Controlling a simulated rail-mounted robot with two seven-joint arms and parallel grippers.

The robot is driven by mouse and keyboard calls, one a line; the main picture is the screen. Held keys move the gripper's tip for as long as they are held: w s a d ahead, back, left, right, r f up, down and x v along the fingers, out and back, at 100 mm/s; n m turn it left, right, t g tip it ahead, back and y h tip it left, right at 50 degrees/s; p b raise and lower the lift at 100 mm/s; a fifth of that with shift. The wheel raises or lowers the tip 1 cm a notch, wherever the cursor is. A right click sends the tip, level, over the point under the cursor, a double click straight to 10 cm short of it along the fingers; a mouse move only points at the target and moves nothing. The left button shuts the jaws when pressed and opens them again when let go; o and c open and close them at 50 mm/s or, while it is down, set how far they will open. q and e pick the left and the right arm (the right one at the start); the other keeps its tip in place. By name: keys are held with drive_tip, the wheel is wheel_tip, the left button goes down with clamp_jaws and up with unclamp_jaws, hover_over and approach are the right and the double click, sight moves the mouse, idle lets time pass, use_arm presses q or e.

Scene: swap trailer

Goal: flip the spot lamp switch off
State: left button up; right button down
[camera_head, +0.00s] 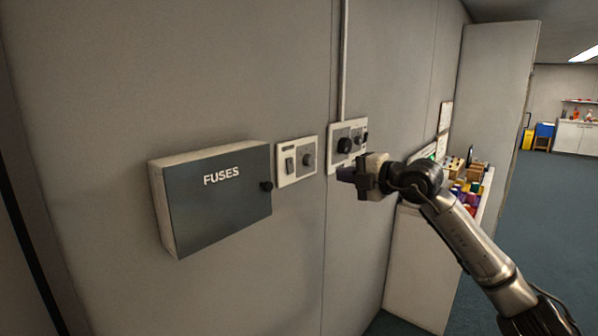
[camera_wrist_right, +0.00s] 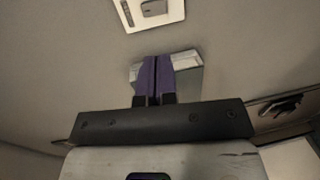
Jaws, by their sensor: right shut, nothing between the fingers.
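Two pale switch plates are on the grey wall. The right plate (camera_head: 332,131) carries a large black knob (camera_head: 344,145) and smaller controls (camera_head: 358,137). Their labels are too small to read, so I cannot tell which control is the spot lamp switch. My right gripper (camera_head: 343,175) is shut and empty, just below the right plate in the picture. In the wrist view its purple fingers (camera_wrist_right: 156,75) are together, with a plate with a rocker (camera_wrist_right: 150,10) beyond. Any contact is unclear.
A conduit (camera_head: 345,60) runs up from the right plate. A cabinet (camera_head: 425,270) with several small items stands at right; open floor (camera_head: 560,200) lies beyond.

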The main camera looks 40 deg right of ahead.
sight(292, 170)
drive_tip(key=p+x, duration=0.3)
drive_tip(key=x, duration=0.3)
drive_tip(key=p+x, duration=0.3)
drive_tip(key=x, duration=0.3)
drive_tip(key=shift+r, duration=0.2)
drive_tip(key=shift+w+a+f+p, duration=0.15)
drive_tip(key=shift+w+p, duration=0.2)
drive_tip(key=shift+w, duration=0.35)
drive_tip(key=shift+w+f, duration=0.15)
drive_tip(key=shift+w, duration=0.1)
